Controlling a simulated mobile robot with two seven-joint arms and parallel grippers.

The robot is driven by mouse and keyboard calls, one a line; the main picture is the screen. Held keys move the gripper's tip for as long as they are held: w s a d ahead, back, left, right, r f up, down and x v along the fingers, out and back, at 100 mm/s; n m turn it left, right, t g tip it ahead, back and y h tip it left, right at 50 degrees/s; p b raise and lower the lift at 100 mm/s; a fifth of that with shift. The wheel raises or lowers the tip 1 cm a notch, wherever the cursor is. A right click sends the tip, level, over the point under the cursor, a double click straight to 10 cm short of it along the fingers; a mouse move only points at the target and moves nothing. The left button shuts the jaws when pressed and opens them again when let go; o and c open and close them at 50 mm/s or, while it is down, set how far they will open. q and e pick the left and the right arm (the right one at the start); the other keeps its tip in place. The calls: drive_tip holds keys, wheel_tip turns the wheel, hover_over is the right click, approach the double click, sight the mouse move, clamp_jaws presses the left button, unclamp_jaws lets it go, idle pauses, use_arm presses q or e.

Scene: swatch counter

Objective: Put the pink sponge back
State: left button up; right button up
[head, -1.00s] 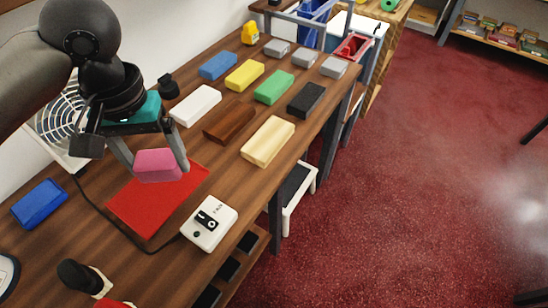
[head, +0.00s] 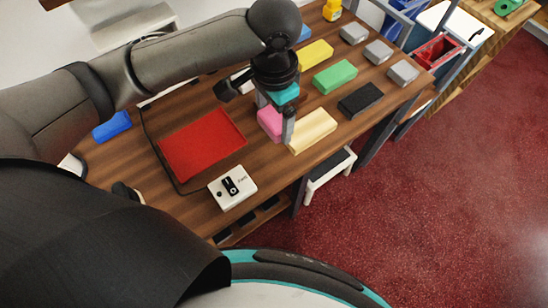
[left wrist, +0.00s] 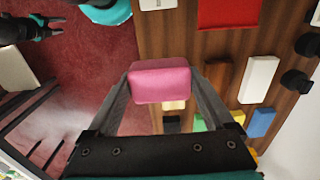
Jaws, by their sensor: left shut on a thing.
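The pink sponge (head: 269,123) is held in my left gripper (head: 273,128), which is shut on it. In the head view it is just left of the cream block (head: 313,131); its height above the counter is hard to judge. In the left wrist view the sponge (left wrist: 160,80) sits between both fingertips, partly covering the cream block (left wrist: 173,105). The brown block (left wrist: 217,78) and white block (left wrist: 259,79) lie beside it there; my arm hides most of these in the head view. My right gripper (left wrist: 52,26) shows small in the left wrist view, its fingers apart and empty.
A bare red mat (head: 202,143) lies left of the sponge, with a white switch box (head: 232,187) in front. Green (head: 335,76), black (head: 361,100), yellow (head: 309,54) and grey blocks (head: 378,52) stand in rows at the back right. A blue block (head: 112,127) lies far left.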

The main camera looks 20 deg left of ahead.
use_arm(q)
drive_tip(key=b, duration=0.2)
hover_over(274, 166)
wheel_tip(274, 166, down, 13)
drive_tip(key=shift+f+b, duration=0.7)
drive_tip(key=shift+f, duration=1.95)
drive_tip(key=o, duration=1.1)
drive_tip(key=shift+f, duration=0.15)
drive_tip(key=shift+c, duration=0.2)
wheel_tip(274, 166, up, 12)
drive_tip(key=p, duration=0.2)
drive_tip(key=shift+r, duration=0.2)
